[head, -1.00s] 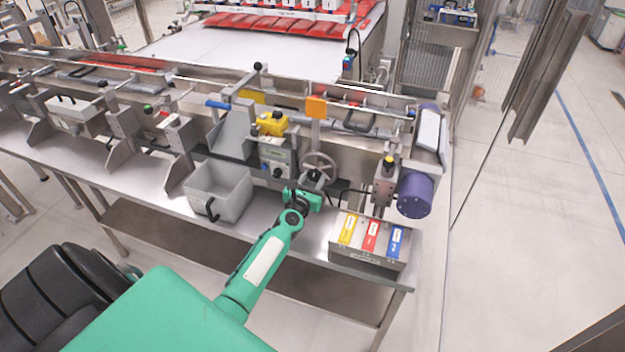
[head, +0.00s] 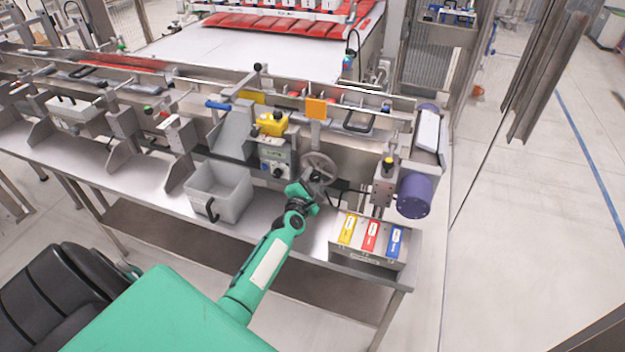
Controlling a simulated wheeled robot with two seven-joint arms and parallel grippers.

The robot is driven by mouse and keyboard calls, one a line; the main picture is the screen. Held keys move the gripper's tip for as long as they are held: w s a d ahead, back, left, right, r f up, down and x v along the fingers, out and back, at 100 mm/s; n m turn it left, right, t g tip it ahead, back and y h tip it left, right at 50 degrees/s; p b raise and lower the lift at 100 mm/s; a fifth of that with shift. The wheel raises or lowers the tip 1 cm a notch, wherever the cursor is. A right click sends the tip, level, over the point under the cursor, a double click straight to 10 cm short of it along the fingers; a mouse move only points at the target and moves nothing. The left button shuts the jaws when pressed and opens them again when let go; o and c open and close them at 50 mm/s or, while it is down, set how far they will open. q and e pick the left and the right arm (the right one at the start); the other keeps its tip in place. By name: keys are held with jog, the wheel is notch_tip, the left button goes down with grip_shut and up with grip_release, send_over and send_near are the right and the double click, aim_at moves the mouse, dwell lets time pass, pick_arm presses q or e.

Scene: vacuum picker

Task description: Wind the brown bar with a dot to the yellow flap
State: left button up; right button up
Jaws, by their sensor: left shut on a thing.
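My left gripper (head: 314,181) is at the grey handwheel (head: 321,163) on the front of the machine, shut at its lower rim; the fingers are small and partly hidden by my wrist. A yellow flap (head: 252,97) stands behind the guide rail, left of an orange flap (head: 316,108) on a post above the handwheel. I cannot make out a brown bar with a dot at this size. My right gripper is not in view.
A grey bin (head: 222,187) stands on the bench left of my arm. A box with yellow, red and blue labels (head: 366,257) stands to the right. A yellow-topped control box (head: 275,150) and a purple motor (head: 414,195) flank the handwheel.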

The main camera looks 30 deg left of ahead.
pick_arm(q)
jog(key=m+p, duration=0.1)
jog(key=m, duration=0.5)
jog(key=shift+m, duration=0.3)
jog(key=m+p, duration=0.1)
jog(key=m, duration=0.5)
jog(key=shift+f, duration=0.15)
jog(key=m+p, duration=0.1)
jog(key=m, duration=0.5)
jog(key=shift+f+m, duration=0.1)
jog(key=shift+m, duration=0.2)
jog(key=m, duration=0.5)
jog(key=shift+s+f+m+p, duration=0.1)
jog(key=shift+m+p, duration=0.25)
jog(key=shift+m, duration=0.05)
jog(key=o, duration=0.8)
jog(key=shift+o, duration=0.8)
